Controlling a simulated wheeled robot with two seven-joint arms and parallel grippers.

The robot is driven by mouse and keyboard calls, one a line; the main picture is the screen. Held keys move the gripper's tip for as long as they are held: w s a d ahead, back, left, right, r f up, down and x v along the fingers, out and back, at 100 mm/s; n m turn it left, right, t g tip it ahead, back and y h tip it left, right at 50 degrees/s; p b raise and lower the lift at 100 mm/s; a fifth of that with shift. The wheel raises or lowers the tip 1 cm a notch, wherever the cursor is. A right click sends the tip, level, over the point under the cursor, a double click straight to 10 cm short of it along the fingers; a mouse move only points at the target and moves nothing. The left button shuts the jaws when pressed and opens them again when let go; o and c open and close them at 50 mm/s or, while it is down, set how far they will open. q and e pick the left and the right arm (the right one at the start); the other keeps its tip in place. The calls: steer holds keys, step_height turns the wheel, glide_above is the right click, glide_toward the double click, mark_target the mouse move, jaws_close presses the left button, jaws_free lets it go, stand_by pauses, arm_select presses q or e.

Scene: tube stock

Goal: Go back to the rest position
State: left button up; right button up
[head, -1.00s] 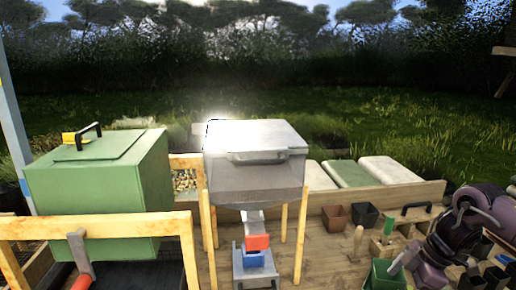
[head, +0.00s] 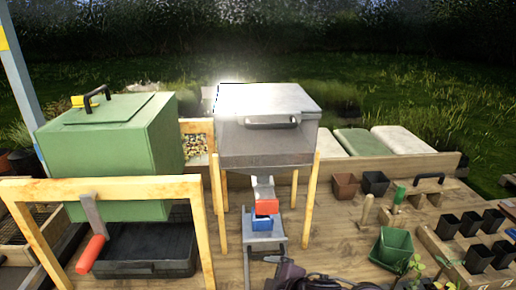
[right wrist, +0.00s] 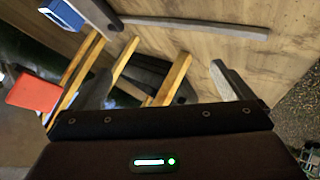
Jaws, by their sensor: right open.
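My right gripper (right wrist: 165,80) is open in the right wrist view, with its two grey fingers wide apart and nothing seen between them. Past the fingers, wooden legs and the plank bench top show. In the head view, part of my dark purple right arm (head: 300,278) shows low at the bottom edge, in front of the metal hopper (head: 262,140). Its fingers are not clear there. My left gripper is in neither view.
A green box (head: 110,150) stands behind a wooden frame at left, above a black tray (head: 145,262). A red part (head: 266,207) hangs under the hopper. Green pot (head: 392,245) and several black pots are at right. Bench top right of the hopper is partly clear.

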steer(key=s+d+f+m+g+h, duration=0.2)
steer(key=s+d+m+h, duration=0.1)
steer(key=s+d+m, duration=0.5)
steer(key=s+d+f+m+g+h, duration=0.2)
steer(key=s+d+f+m+h, duration=0.1)
steer(key=s+d+m, duration=0.55)
steer(key=s+d+f+n+g, duration=0.1)
steer(key=s+f+n, duration=0.15)
steer(key=f, duration=2.65)
steer(key=s+d+f, duration=0.2)
steer(key=s+f, duration=0.7)
steer(key=s, duration=0.1)
steer(key=s+d+f+g, duration=0.1)
steer(key=s+f, duration=0.8)
steer(key=s, duration=0.1)
steer(key=shift+s+d+f+g+h+b, duration=0.2)
steer(key=shift+s+d+g+h+b, duration=0.05)
steer(key=shift+d+g+h+b, duration=0.1)
